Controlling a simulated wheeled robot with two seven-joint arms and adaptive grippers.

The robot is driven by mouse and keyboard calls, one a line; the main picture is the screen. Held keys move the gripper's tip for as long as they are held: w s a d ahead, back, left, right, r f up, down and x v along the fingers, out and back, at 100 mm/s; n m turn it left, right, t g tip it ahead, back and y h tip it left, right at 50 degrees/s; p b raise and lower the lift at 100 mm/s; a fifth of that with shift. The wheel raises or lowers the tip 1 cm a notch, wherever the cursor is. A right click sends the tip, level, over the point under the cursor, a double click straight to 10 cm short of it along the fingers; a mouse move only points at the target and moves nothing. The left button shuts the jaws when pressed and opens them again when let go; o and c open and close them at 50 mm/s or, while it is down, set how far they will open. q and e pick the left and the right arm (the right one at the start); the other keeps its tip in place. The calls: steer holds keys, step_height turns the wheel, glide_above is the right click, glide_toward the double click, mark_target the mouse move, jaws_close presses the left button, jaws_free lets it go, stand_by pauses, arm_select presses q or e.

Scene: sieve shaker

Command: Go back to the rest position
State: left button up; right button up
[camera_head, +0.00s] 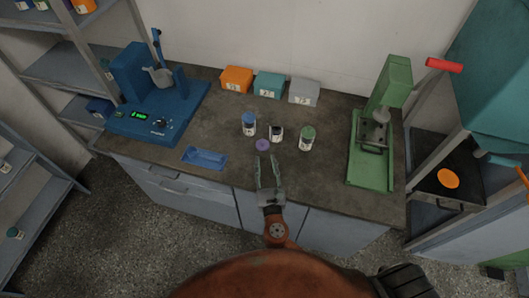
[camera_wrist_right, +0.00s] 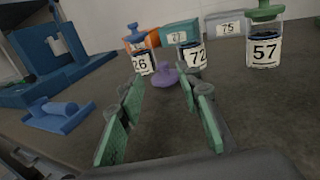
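My right gripper (camera_head: 267,160) is open and empty above the front part of the dark counter (camera_head: 330,182). Its two green fingers also show spread in the right wrist view (camera_wrist_right: 161,92). A purple lid (camera_head: 262,144) sits on the counter just beyond the fingertips, and also shows in the wrist view (camera_wrist_right: 165,77). Behind it stands jar 72 (camera_head: 277,134), which has no lid on it. Jar 26 (camera_head: 249,125) with a blue lid stands to its left, and jar 57 (camera_head: 306,140) with a green lid to its right. My left gripper is not in view.
A green press (camera_head: 372,150) stands at the right. Orange (camera_head: 236,79), teal (camera_head: 268,85) and grey (camera_head: 303,91) boxes line the wall. Shelves (camera_head: 65,65) flank the left side.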

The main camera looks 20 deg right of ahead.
steer(key=shift+s+a+r, duration=0.1)
steer(key=shift+s, duration=0.5)
